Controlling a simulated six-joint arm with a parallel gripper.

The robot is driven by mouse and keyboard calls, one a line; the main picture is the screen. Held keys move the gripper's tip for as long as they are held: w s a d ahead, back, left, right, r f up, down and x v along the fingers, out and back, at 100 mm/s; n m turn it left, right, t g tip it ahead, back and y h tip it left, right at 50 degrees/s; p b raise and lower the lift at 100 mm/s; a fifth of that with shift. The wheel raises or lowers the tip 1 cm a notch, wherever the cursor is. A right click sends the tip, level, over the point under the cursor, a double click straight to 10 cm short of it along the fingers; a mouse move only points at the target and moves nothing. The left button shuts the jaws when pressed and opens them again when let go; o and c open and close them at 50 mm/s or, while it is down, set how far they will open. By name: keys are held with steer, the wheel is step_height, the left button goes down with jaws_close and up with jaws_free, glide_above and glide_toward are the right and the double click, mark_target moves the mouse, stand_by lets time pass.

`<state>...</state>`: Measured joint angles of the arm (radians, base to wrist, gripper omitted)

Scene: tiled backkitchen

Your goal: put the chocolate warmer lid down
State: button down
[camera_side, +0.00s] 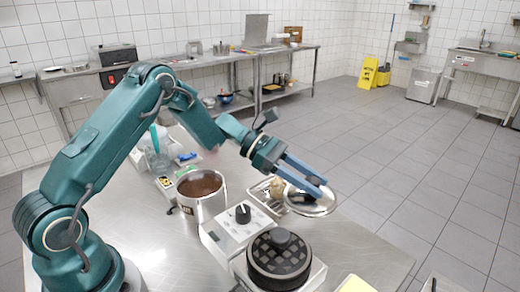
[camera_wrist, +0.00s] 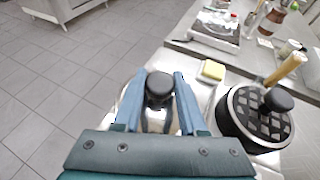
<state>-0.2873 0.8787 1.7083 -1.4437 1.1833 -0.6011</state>
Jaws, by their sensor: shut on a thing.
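My gripper (camera_side: 320,187) is shut on the black knob of the chocolate warmer lid (camera_side: 312,207), a shiny round metal lid. In the wrist view my gripper's fingers (camera_wrist: 159,76) sit on both sides of the black knob (camera_wrist: 159,88), and the fingers hide much of the lid. The lid is level or nearly so, near the bench's far edge and partly over a small tray (camera_side: 262,190). I cannot tell its height above the bench. The chocolate warmer (camera_side: 213,207) stands open, with brown chocolate in its pot, left of the lid.
A black round waffle-iron-like appliance (camera_side: 279,262) stands at the front of the steel bench (camera_side: 150,232), beside a control box with a dial (camera_side: 240,222). A yellow block (camera_side: 356,285) lies at the front right; it shows in the wrist view (camera_wrist: 212,71). Bare bench lies right of the appliance.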

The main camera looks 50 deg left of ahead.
mark_target(330, 203)
steer(key=x, duration=0.4)
steer(key=s+f+x, duration=0.1)
steer(key=x, duration=0.1)
steer(key=shift+d, duration=0.15)
steer(key=shift+d+f, duration=0.1)
steer(key=shift+f, duration=1.95)
steer(key=shift+f, duration=0.1)
steer(key=shift+c, duration=2.3)
jaws_free()
